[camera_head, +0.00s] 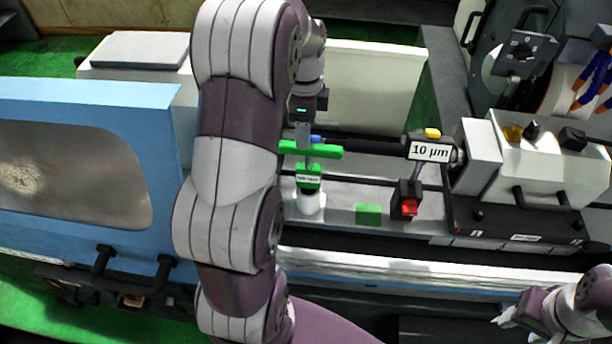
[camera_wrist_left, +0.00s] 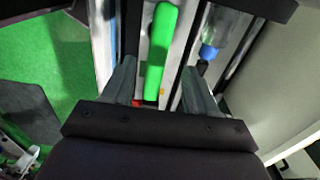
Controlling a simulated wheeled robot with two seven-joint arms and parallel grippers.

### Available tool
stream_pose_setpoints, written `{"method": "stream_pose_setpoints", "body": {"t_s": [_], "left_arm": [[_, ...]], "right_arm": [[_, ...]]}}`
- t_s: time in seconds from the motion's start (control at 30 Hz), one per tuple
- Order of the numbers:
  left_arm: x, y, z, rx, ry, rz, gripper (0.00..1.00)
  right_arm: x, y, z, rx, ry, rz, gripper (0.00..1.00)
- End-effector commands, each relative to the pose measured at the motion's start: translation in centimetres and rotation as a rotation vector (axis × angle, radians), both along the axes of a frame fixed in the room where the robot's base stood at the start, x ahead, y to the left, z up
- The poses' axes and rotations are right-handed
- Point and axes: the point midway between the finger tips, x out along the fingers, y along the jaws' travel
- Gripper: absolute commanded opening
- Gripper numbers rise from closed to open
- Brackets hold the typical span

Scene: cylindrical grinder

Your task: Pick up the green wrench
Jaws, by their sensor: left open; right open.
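The green wrench (camera_head: 324,151) shows as a green bar lying across the machine bed, partly hidden by my left arm and gripper. In the left wrist view the green bar (camera_wrist_left: 160,50) runs lengthwise between the two fingers, with a gap on each side. My left gripper (camera_head: 303,136) is open over the bar; its fingers also show in the left wrist view (camera_wrist_left: 159,68). Whether the fingertips reach down beside the bar is hard to tell. My right gripper (camera_head: 507,314) is open and empty at the lower right, far from the bar.
A small green labelled piece (camera_head: 309,177) stands on a white base (camera_head: 312,204) just in front of the bar. A green block (camera_head: 368,214) and a red knob (camera_head: 409,209) lie to the right. A "10 µm" sign (camera_head: 431,151) and a blue door (camera_head: 95,105) flank the bed.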

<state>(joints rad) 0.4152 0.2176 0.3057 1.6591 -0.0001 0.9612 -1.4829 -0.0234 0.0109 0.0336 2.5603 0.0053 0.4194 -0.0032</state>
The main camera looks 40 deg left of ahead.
Motion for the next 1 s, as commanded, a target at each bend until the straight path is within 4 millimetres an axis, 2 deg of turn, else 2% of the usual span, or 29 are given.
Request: {"method": "stream_pose_setpoints", "body": {"t_s": [0.03,0.2,0.3,0.33,0.37,0.5,0.73,0.77,0.9,0.93,1.0], "left_arm": [[0.0,-0.1,-2.1,0.001,-0.002,-0.001,0.58],[0.1,-0.1,-3.6,0.001,-0.002,0.0,0.58],[0.1,0.0,-5.5,0.0,-0.001,0.0,0.58],[0.1,0.0,-5.0,-0.001,0.003,0.0,0.58],[0.2,0.0,-5.4,-0.002,0.004,0.0,0.58],[0.2,0.0,-7.7,0.0,0.0,0.001,0.58],[0.2,0.0,-8.3,0.001,-0.002,0.001,0.58],[0.2,0.0,-8.3,0.001,-0.002,0.001,0.52],[0.2,0.0,-8.3,0.001,-0.002,0.001,0.06],[0.2,0.0,-8.3,0.001,-0.002,0.001,0.0],[0.3,0.0,-8.2,0.002,-0.004,0.0,0.0]], "right_arm": [[0.0,0.0,-2.0,0.0,0.0,0.0,0.47],[0.0,-0.1,-3.1,0.0,0.0,0.0,0.47],[0.0,-0.1,-4.2,0.0,-0.001,-0.001,0.47],[0.0,0.0,-2.5,0.0,0.001,0.0,0.47],[0.0,0.0,-1.8,0.0,0.0,0.0,0.47],[0.0,0.0,-1.5,0.0,-0.001,0.0,0.47],[0.0,0.0,-1.6,0.0,0.0,0.0,0.47],[0.0,0.0,-1.6,0.0,0.0,0.0,0.47],[0.0,0.0,-1.6,0.0,0.0,0.0,0.47],[0.0,0.0,-1.6,0.0,0.0,0.0,0.47],[0.0,0.0,-1.6,0.0,0.0,0.0,0.47]]}}
